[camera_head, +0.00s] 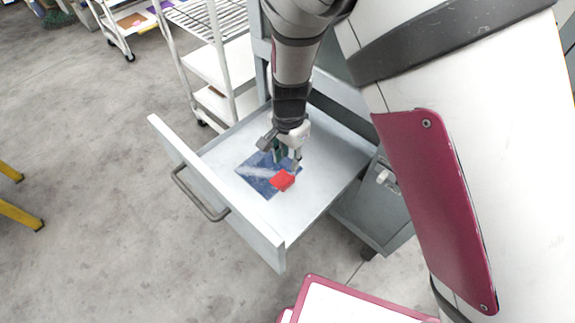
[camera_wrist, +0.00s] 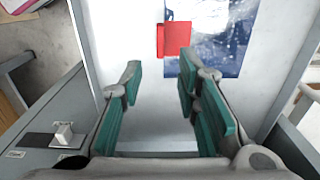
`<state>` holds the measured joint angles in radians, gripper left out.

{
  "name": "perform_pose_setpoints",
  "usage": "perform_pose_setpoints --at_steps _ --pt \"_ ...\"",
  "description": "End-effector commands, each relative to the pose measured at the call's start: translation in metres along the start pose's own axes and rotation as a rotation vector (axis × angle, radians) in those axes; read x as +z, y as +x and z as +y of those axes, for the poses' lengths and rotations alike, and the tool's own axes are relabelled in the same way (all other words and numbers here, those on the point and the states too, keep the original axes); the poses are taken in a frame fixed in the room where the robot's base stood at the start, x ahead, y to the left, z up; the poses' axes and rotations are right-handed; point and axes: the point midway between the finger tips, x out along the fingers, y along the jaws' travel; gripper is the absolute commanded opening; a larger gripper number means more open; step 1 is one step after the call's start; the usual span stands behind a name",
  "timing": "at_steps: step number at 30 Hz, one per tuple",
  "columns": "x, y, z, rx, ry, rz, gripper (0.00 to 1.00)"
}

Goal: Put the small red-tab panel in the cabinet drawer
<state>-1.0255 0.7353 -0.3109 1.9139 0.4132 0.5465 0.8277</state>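The small panel (camera_head: 258,173) is a flat blue sheet with a red tab (camera_head: 283,180). It lies on the floor of the pulled-out cabinet drawer (camera_head: 320,183). My gripper (camera_head: 286,160) is over the drawer, close to the panel. In the wrist view the blue panel (camera_wrist: 232,35) and its red tab (camera_wrist: 175,39) lie ahead of the fingertips. The two green-padded fingers of my gripper (camera_wrist: 160,75) are spread apart with nothing between them. In the head view my gripper hides part of the panel's far edge.
The drawer front with its bar handle (camera_head: 200,195) faces lower left. The grey cabinet (camera_head: 375,215) stands below and right. A white wire-shelf cart (camera_head: 210,60) is behind. Yellow legs (camera_head: 20,210) show at the left edge. The floor left of the drawer is clear.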

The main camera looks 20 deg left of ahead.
Motion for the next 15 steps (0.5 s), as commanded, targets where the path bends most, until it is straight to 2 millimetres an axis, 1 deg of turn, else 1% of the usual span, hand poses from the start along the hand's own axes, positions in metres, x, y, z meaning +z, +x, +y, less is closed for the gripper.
perform_pose_setpoints --at_steps 1,4,12,14,15 --pt "0.000 -0.005 0.000 -0.001 -0.001 0.001 0.30" --pt "0.000 -0.010 0.000 0.000 -0.001 0.000 0.30" --pt "0.000 -0.012 0.000 -0.001 0.000 0.000 0.30" --pt "-0.003 -0.017 0.002 -0.005 0.000 -0.003 0.30" --pt "-0.005 -0.023 0.004 -0.010 -0.001 -0.007 0.30"
